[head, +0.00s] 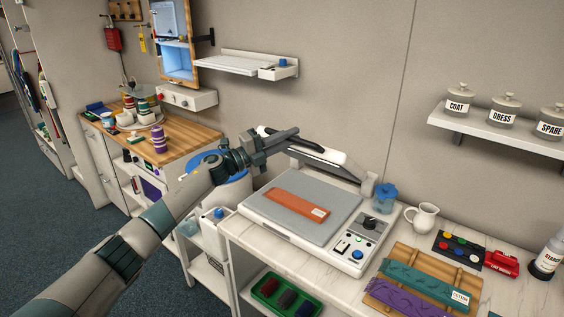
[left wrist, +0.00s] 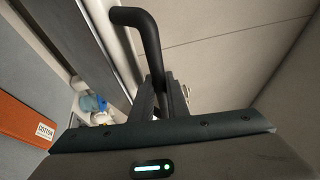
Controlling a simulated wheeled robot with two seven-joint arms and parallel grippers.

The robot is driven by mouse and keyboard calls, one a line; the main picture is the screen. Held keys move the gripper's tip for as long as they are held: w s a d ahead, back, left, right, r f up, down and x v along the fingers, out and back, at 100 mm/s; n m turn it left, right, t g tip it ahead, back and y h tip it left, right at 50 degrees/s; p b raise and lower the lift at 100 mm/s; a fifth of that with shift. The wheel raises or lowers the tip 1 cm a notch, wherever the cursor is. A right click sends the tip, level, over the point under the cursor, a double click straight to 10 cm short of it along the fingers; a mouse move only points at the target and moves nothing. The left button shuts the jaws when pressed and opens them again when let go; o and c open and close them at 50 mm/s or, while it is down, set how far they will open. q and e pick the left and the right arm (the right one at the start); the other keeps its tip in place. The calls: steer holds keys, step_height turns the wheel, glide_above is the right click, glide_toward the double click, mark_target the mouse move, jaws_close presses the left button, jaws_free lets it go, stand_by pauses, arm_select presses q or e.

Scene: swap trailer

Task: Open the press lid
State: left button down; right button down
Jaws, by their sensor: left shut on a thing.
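The press (head: 258,212) stands on the white counter, with its grey bed uncovered. An orange cloth with a white label lies flat on the bed. The press lid (head: 320,155) is raised above the bed and slants, joined to its mount near the back right. My left gripper (head: 280,140) is shut on the lid's handle at the free end. The left wrist view shows the black bar handle (left wrist: 148,40) running between the fingers (left wrist: 163,95). The lid's exact angle is hard to judge. My right gripper is not in view.
A blue-topped container (head: 385,197) and a white jug (head: 423,217) stand right of the press. A wooden rack (head: 408,258) holds folded cloths in front. A wall shelf (head: 500,130) with jars is at right. Another shelf (head: 245,64) hangs above the lid.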

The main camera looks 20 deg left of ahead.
arm_select(q)
steer(key=w+d+r+n+g+y+p, duration=0.1)
steer(key=w+d+r+g+p, duration=0.1)
steer(key=w+r, duration=0.7)
steer(key=shift+w+d+y+p, duration=0.4)
steer(key=shift+w+d+p, duration=0.25)
steer(key=shift+d+p, duration=0.4)
steer(key=shift+a+r, duration=0.1)
steer(key=shift+a, duration=0.05)
steer(key=c, duration=2)
jaws_free()
